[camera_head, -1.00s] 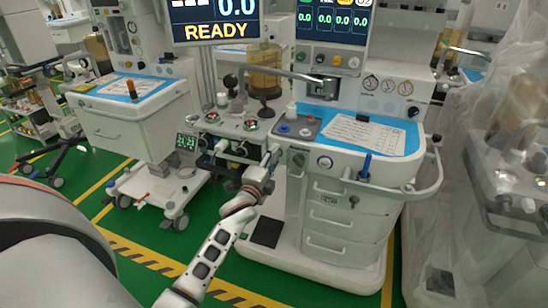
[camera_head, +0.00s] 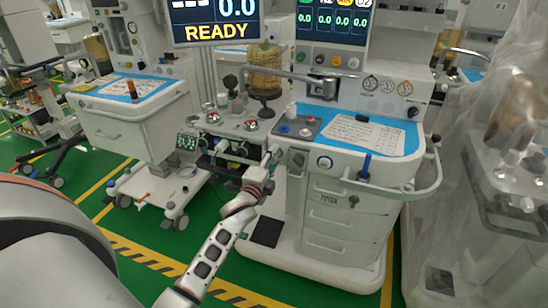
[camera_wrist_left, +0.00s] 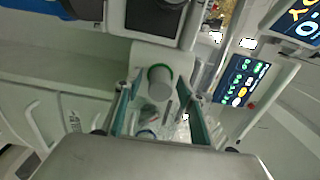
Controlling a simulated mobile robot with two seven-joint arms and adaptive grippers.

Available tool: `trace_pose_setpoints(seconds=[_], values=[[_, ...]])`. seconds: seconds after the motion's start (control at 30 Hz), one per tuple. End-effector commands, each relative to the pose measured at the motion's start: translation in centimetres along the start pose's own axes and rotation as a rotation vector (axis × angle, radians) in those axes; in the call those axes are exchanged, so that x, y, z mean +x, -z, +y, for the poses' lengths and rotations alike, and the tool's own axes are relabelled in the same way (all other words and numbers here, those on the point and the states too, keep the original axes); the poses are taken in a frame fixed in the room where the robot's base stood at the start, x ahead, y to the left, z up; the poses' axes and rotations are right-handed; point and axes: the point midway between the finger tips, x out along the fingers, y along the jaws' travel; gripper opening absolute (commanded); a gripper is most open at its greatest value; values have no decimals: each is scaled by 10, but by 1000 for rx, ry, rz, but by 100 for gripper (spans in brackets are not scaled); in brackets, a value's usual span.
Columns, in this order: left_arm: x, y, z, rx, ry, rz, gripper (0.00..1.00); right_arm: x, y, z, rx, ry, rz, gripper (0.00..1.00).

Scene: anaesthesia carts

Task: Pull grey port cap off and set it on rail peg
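In the left wrist view a light grey round cap-like cylinder (camera_wrist_left: 160,82) with a green ring behind it faces my camera. My left gripper (camera_wrist_left: 158,105) is open, with one finger on each side of the space below and around this cylinder; I cannot tell whether either finger touches it. A second rounded part (camera_wrist_left: 148,131) with a teal edge shows lower between the fingers. In the head view my left gripper (camera_head: 270,160) is at the front of the anaesthesia machine, and the cap is too small to make out there. My right gripper is not in view.
The machine's blue-topped work surface (camera_head: 365,133) with a paper sheet is right of the gripper, above white drawers (camera_head: 335,218). A curved side handle (camera_head: 428,178) projects at right. Another cart (camera_head: 135,110) stands at left, with green floor between.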

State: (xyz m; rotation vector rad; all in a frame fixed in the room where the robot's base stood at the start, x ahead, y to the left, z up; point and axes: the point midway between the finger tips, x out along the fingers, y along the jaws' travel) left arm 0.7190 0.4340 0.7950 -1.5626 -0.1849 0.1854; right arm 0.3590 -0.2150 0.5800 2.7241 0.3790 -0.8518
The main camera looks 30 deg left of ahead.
Motion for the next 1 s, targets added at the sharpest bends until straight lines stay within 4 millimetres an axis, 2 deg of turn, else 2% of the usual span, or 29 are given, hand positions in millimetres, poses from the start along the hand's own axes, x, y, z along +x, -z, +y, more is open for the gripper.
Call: trace_pose_setpoints(seconds=[0.27,0.4,0.43,0.67,1.0], values=[[0,0,0,-1,0,0,40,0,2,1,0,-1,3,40],[0,0,0,-1,0,0,6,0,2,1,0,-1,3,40],[0,0,0,-1,0,0,0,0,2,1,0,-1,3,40],[-2,0,-1,-1,1,0,0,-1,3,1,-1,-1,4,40],[-14,0,-1,-1,1,0,0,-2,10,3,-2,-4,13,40]])
